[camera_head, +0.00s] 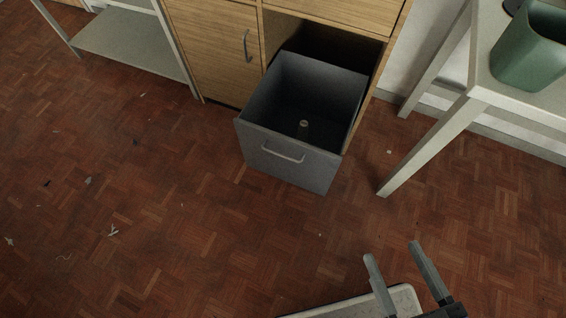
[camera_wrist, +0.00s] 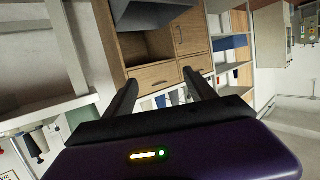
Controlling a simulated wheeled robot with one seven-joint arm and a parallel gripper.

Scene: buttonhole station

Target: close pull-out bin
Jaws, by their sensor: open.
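The pull-out bin (camera_head: 285,165) is a dark grey open-topped box with a pale bar handle (camera_head: 283,155) on its front. It stands pulled out from the wooden cabinet (camera_head: 212,45), with a dark opening behind it. A small round pale thing (camera_head: 303,123) shows on its inside floor. My gripper (camera_head: 392,250) is open and empty, low in the picture, in front of the bin to the right and apart from it. In the wrist view, which looks turned over, the bin (camera_wrist: 150,12) shows at the top edge beyond my open gripper (camera_wrist: 159,76).
A pale table (camera_head: 478,92) with a green container (camera_head: 530,50) stands at the right, its leg close to the bin's right side. A metal shelf stand (camera_head: 130,45) is at the left. The parquet floor (camera_head: 150,200) before the bin is clear except for small scraps.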

